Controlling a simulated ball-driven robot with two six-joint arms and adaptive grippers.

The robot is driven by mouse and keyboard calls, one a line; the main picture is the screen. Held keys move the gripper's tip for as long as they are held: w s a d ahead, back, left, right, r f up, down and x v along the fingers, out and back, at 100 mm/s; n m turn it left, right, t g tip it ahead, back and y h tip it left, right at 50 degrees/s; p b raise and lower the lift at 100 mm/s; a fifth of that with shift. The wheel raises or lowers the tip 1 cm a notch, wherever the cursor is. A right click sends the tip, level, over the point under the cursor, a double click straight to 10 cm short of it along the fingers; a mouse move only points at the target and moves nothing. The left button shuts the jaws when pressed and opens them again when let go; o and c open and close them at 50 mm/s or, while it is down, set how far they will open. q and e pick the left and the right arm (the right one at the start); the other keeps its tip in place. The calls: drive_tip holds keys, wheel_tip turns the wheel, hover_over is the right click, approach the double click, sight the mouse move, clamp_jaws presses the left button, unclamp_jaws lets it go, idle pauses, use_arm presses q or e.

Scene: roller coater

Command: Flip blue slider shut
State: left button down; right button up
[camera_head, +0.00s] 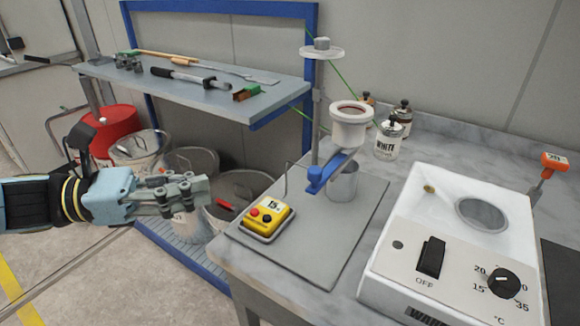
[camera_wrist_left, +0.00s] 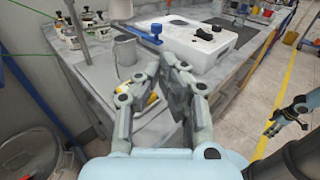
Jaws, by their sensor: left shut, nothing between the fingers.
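The blue slider (camera_head: 328,172) is a flat blue lever below the white cup (camera_head: 351,124) on the stand. Its end points to the front left, over the grey base plate, beside a metal beaker (camera_head: 343,182). In the left wrist view the blue slider (camera_wrist_left: 146,36) shows at the top, beyond my fingers. My left gripper (camera_head: 205,187) is shut and empty, left of the bench edge and apart from the slider. It also shows in the left wrist view (camera_wrist_left: 172,70). My right gripper (camera_wrist_left: 272,130) shows at the right of the left wrist view, seemingly with its fingers apart.
A white heater box (camera_head: 450,245) stands to the right. A white-labelled bottle (camera_head: 389,140) stands behind. Buckets and a shelf (camera_head: 190,85) are at the left.

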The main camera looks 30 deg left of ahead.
use_arm(q)
drive_tip(key=b, duration=0.3)
approach(309, 177)
drive_tip(key=p+x, duration=0.2)
drive_tip(key=x, duration=0.4)
drive_tip(key=shift+r, duration=0.2)
drive_tip(key=shift+w+d+f, duration=0.15)
drive_tip(key=shift+w+d, duration=0.25)
drive_tip(key=shift+d, duration=0.1)
